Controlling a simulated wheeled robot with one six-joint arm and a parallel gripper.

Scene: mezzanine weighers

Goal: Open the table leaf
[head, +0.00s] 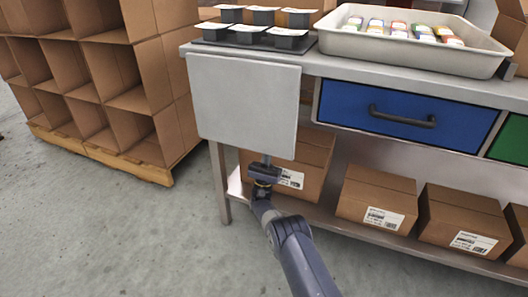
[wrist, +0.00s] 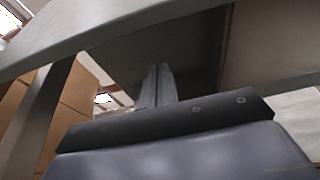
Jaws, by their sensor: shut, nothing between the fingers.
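The table leaf (head: 243,108) is a flat light grey panel hanging down at the left end of the steel table's front. Its upper edge lies along the tabletop edge. My gripper (head: 266,159) is shut and empty, pointing up at the leaf's lower edge. Its fingertips are partly hidden there, and I cannot tell whether they touch the leaf. In the wrist view the closed fingers (wrist: 157,82) reach up under a pale grey panel edge.
A grey bin of packets (head: 410,50) and a black tray of cups (head: 252,45) stand on the tabletop. A blue drawer (head: 355,105) is right of the leaf. Cardboard boxes (head: 378,196) fill the lower shelf. Cardboard cubbies (head: 105,75) stand left; the floor between is clear.

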